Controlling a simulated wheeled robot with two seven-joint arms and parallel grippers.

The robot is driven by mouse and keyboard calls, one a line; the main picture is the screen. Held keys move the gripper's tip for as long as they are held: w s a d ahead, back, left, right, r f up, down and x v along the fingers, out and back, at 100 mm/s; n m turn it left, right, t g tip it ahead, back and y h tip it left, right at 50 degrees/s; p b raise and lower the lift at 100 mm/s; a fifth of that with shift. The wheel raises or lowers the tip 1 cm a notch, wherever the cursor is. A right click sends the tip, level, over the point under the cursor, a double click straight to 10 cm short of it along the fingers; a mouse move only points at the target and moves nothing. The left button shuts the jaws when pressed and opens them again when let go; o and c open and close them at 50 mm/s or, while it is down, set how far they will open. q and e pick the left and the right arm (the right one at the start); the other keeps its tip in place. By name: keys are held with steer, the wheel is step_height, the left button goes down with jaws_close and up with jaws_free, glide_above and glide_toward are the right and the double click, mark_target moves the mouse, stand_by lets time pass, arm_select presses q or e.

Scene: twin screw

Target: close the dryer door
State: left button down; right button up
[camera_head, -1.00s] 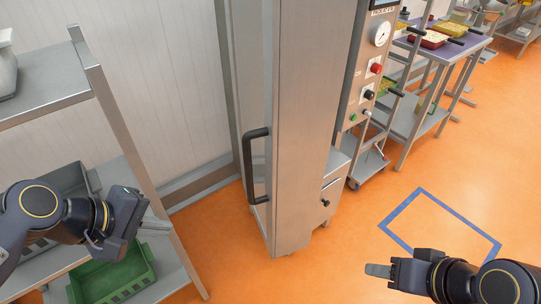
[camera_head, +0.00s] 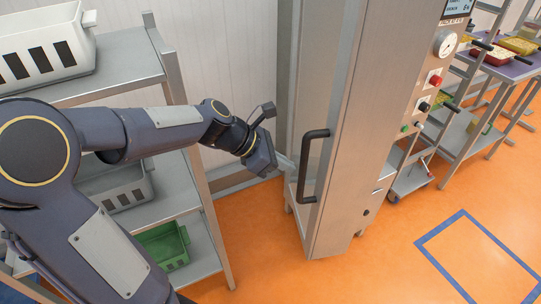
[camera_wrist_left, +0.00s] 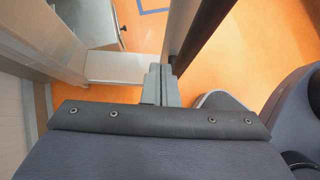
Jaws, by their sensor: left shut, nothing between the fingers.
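The dryer is a tall steel cabinet with a control panel (camera_head: 432,90) on its right. Its steel door (camera_head: 352,130) stands open, with a black vertical bar handle (camera_head: 309,168) on it. My left gripper (camera_head: 288,163) is shut and empty, just left of the handle. In the left wrist view the closed fingers (camera_wrist_left: 161,84) point toward the gap between the steel cabinet side (camera_wrist_left: 40,45) and the door edge (camera_wrist_left: 179,28). The dark handle (camera_wrist_left: 207,32) shows right of that edge. Contact with the door cannot be told. My right gripper is out of view.
A steel shelf rack (camera_head: 190,130) stands at the left with a white crate (camera_head: 45,50), a grey crate (camera_head: 125,190) and a green crate (camera_head: 165,248). A trolley and a table with trays (camera_head: 490,55) are at the right. The orange floor in front is clear.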

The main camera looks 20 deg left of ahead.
mark_target(317, 171)
arm_select(q)
steer(key=shift+w+d+f+p, duration=0.15)
steer(key=shift+w+d, duration=0.3)
steer(key=shift+d, duration=0.25)
steer(key=shift+w+d+f+p, duration=0.1)
steer(key=shift+w+d+f, duration=0.1)
steer(key=shift+w+d, duration=0.4)
steer(key=shift+w+d+f+p, duration=0.15)
steer(key=shift+w+d, duration=0.2)
steer(key=shift+d, duration=0.45)
